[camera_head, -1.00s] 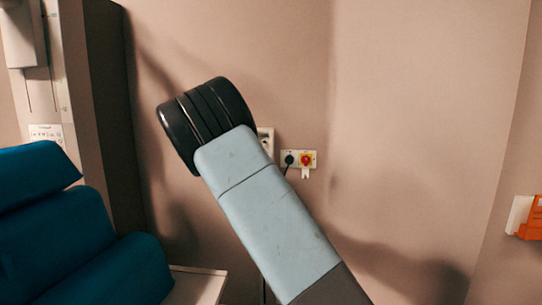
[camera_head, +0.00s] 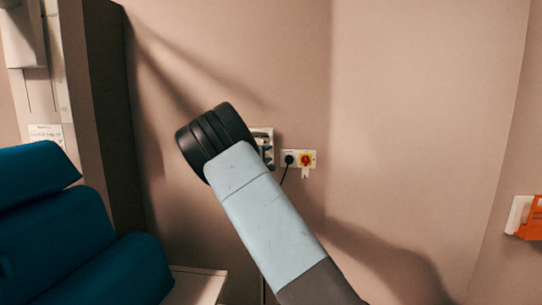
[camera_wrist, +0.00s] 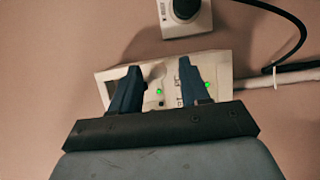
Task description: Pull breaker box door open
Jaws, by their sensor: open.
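The breaker box (camera_head: 263,133) is a pale box on the wall, partly hidden behind my arm in the head view. In the wrist view the breaker box (camera_wrist: 222,68) lies tilted across the middle, with green lights and small markings or switches on its face. My gripper (camera_wrist: 158,68) is open, its two dark blue fingers apart in front of the box. Nothing shows between them but the box's face. I cannot tell whether the fingers touch it, or how the door stands.
A socket plate (camera_head: 299,158) with a black plug and a red-yellow switch is right of the box. A black cable and white conduit (camera_wrist: 278,77) run beside the box. A blue padded chair (camera_head: 85,235) stands at left. An orange item (camera_head: 530,220) hangs at right. The wall between is bare.

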